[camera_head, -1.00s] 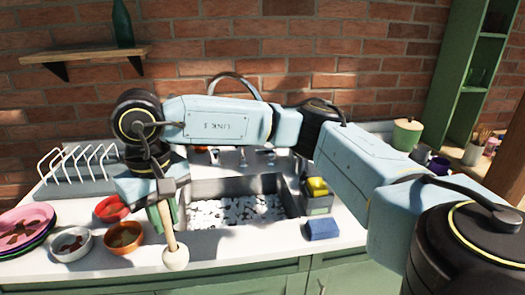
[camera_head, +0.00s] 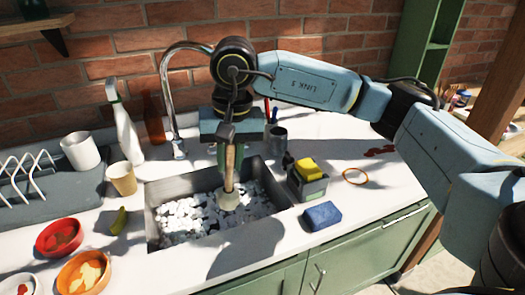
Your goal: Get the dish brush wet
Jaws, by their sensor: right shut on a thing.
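The dish brush (camera_head: 229,178) has a wooden handle and a pale round head that points down. My right gripper (camera_head: 229,143) is shut on its handle and holds it upright over the sink (camera_head: 152,219). The brush head (camera_head: 229,201) is at the white foam-like pieces (camera_head: 195,218) in the basin; I cannot tell whether it touches them. The curved metal faucet (camera_head: 172,100) stands behind the sink, to the left of the gripper. No water stream is visible. My left gripper is out of view.
A caddy (camera_head: 306,185) with a yellow sponge (camera_head: 307,168) and a blue sponge (camera_head: 322,215) are right of the sink. A spray bottle (camera_head: 127,130), brown bottle (camera_head: 154,118), cup (camera_head: 122,180), dish rack (camera_head: 28,172) and bowls (camera_head: 60,236) stand left. The right counter is mostly clear.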

